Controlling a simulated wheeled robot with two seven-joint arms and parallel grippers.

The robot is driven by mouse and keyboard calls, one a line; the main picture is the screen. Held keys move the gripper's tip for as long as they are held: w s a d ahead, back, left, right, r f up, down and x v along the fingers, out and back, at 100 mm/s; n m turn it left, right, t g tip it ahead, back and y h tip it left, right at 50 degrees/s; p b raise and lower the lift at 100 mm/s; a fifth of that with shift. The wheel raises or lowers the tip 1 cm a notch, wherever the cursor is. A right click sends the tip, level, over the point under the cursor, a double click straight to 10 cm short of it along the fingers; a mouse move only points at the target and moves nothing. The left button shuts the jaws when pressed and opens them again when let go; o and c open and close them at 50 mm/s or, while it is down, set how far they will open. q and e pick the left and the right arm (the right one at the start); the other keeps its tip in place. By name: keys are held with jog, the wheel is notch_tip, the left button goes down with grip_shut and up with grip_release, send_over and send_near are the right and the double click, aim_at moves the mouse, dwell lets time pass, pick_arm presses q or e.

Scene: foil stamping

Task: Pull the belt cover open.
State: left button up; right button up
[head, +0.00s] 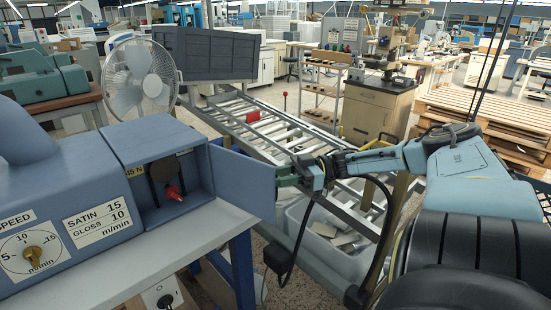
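The belt cover (243,182) is a flat blue panel on the right edge of a blue machine box (150,141). It stands swung open to the right, and the box's inside shows, with a red knob (173,192) on a dark part. My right gripper (284,180) is at the cover's free right edge, touching or very close to it. Its fingertips are small and partly hidden by the edge, so I cannot tell whether they are shut on the cover. My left gripper is not in view.
The machine, with a speed dial (33,259), stands on a grey-topped bench (185,245). A roller conveyor (265,125) and a grey bin (335,245) lie behind and below my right arm. A fan (138,80) stands behind the machine. Wooden pallets (480,120) are at right.

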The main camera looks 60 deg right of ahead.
jog(key=v, duration=0.7)
jog(key=shift+s+d, duration=0.2)
jog(key=shift+d, duration=0.05)
dwell(0.3)
notch_tip(320, 180, down, 24)
jog(key=s+d+f+m+t+h, duration=0.15)
jog(key=m+t+h, duration=0.35)
jog(key=h, duration=0.5)
jog(key=s+a+f+m+g+h, duration=0.2)
jog(key=s+a+f, duration=0.15)
jog(key=f, duration=0.45)
jog(key=s+a+f+m+g+h, duration=0.25)
jog(key=s+f, duration=0.25)
jog(key=f, duration=0.3)
jog(key=s+a+f+g, duration=0.5)
jog(key=s+a+f, duration=0.45)
jog(key=f, duration=0.25)
jog(key=s+a+f+g, duration=0.2)
jog(key=s+a, duration=0.3)
jog(key=a, duration=0.4)
jog(key=s+a+f+n+g, duration=0.1)
jog(key=s+a+f+g, duration=0.2)
jog(key=s+a, duration=0.3)
jog(key=a+f, duration=0.1)
jog(key=a, duration=0.2)
jog(key=shift+s+a, duration=0.25)
